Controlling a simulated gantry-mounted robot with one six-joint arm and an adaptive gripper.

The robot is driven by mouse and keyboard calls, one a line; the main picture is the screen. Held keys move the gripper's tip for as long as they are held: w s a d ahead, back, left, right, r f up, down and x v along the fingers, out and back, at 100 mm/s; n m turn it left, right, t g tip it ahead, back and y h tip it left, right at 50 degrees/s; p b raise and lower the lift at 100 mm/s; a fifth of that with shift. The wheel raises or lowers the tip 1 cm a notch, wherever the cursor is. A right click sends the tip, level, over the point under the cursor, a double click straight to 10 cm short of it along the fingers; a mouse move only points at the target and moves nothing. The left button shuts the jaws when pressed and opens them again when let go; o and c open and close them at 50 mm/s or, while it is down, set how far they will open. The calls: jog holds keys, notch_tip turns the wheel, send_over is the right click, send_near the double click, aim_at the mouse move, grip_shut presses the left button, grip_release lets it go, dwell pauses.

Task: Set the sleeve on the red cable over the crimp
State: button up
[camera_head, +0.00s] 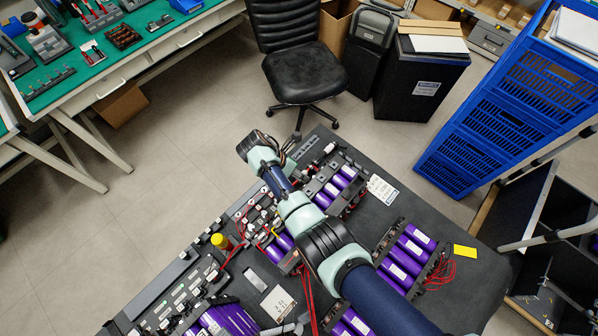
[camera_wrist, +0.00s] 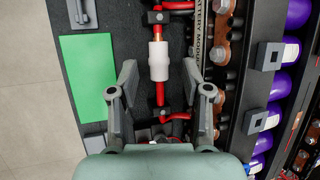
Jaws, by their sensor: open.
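In the wrist view the red cable (camera_wrist: 160,94) runs up the picture above a dark surface. A white sleeve (camera_wrist: 158,61) sits around it. Dark clips (camera_wrist: 158,17) hold the cable at the top. My gripper (camera_wrist: 158,78) is open, with one finger on each side of the cable near the sleeve's lower end, apart from both. In the head view my arm hides the gripper, and I cannot make out the sleeve.
Right of the cable in the wrist view stands a battery module with purple cells (camera_wrist: 284,83) and copper busbars (camera_wrist: 221,52). A green plate (camera_wrist: 87,77) lies left.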

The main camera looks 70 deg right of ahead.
jog(key=shift+s+d+f, duration=0.2)
jog(key=shift+f, duration=0.35)
grip_shut()
